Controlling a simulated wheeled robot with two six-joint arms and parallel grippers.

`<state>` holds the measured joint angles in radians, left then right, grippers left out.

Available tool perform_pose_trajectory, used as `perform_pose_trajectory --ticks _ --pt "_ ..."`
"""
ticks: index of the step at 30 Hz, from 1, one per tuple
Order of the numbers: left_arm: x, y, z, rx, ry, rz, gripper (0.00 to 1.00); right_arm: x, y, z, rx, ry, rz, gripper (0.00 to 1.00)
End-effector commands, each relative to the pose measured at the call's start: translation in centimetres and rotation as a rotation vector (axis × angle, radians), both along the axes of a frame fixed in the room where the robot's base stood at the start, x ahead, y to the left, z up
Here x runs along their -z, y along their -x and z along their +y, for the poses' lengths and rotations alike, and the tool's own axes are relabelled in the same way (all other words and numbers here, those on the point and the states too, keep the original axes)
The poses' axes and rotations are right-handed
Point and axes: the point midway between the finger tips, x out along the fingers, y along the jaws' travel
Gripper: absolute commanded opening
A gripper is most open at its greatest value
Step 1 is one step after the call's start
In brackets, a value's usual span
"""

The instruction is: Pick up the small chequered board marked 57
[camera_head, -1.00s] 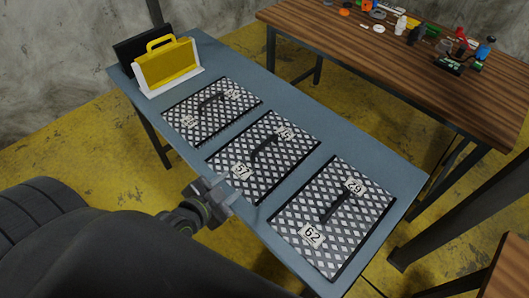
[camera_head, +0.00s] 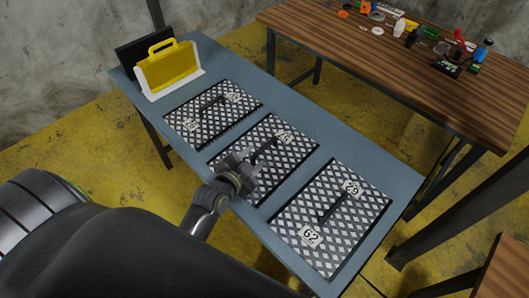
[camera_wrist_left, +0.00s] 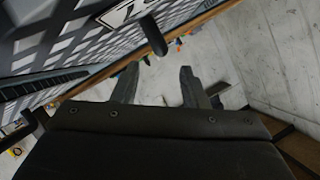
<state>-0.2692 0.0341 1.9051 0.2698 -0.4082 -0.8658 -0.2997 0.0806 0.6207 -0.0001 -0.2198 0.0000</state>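The middle black-and-white chequered board (camera_head: 292,148) lies flat on the blue-grey table, with a dark handle (camera_head: 266,147) across it. Its label 57 was visible a second ago and is now hidden behind my left gripper (camera_head: 240,168). A label at the handle's far end is too small to read surely. In the left wrist view, my left gripper's fingers (camera_wrist_left: 156,88) stand apart with nothing between them. A chequered surface (camera_wrist_left: 60,42) with a partly cut-off label (camera_wrist_left: 124,12) shows at upper left there. My right gripper is not in view.
A chequered board marked 29 and 62 (camera_head: 355,222) lies on the right, another (camera_head: 200,127) on the left. A white holder with a yellow case (camera_head: 168,68) stands at the table's far left end. A wooden table (camera_head: 420,75) with small items is behind.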

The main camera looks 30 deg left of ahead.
Motion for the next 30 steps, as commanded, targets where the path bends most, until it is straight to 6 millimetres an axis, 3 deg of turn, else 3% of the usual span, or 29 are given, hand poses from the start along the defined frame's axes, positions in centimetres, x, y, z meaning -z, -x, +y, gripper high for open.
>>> perform_pose_trajectory --ticks 8,20,30 --pt "0.5 -1.4 0.0 0.0 -0.001 0.0 0.4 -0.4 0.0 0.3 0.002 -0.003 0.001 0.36" --pt "2.2 -5.3 0.1 0.0 -0.001 -0.001 0.4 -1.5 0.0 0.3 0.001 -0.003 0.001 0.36" --pt "2.4 -5.6 0.1 -0.001 0.0 -0.001 0.38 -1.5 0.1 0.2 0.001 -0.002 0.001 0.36"
